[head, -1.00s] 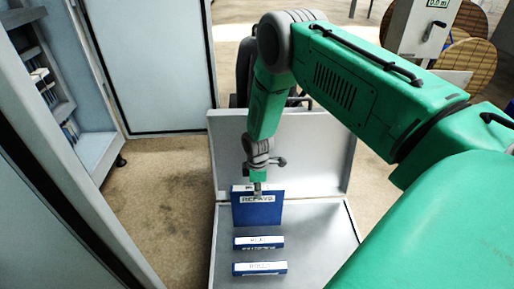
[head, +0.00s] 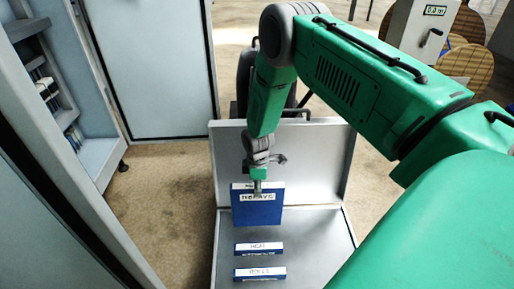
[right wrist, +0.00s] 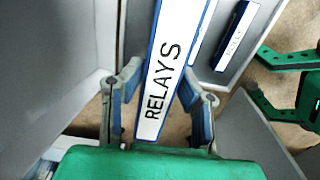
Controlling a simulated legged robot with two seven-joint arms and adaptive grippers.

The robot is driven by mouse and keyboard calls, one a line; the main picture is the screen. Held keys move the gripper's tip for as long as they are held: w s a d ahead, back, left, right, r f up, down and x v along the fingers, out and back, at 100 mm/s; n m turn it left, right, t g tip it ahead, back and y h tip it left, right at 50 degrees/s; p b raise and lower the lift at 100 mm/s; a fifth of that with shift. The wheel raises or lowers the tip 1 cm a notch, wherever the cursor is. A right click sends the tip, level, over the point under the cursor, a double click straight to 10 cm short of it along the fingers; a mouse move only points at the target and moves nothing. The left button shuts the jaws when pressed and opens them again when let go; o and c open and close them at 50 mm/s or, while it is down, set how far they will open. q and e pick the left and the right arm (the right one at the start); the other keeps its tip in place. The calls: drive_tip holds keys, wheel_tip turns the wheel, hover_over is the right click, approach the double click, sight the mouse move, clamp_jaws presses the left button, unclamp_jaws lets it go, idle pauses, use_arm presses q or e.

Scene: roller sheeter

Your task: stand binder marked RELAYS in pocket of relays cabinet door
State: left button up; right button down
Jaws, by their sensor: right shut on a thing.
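The blue binder (head: 257,211) has a white label reading RELAYS. It hangs upright above the open grey case (head: 340,232), apart from its floor as far as I can tell. My right gripper (head: 257,188) is shut on the binder's top edge. In the right wrist view, the white RELAYS label (right wrist: 165,75) lies between my right gripper's fingers (right wrist: 160,72). My left gripper (right wrist: 262,75) shows at the right of the right wrist view, fingers spread and empty. A tall grey cabinet door (head: 150,70) stands open at the upper left. No door pocket can be made out.
Two more blue binders, one farther (head: 258,249) and one nearer (head: 260,273), stay in the case. A grey cabinet (head: 95,150) with shelved items is at the left. Brown floor (head: 175,195) is clear between cabinet and case. A dark chair-like object stands behind the case.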

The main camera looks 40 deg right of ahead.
drive_tip(key=shift+r+p, duration=2.5)
drive_tip(key=shift+r, duration=0.8)
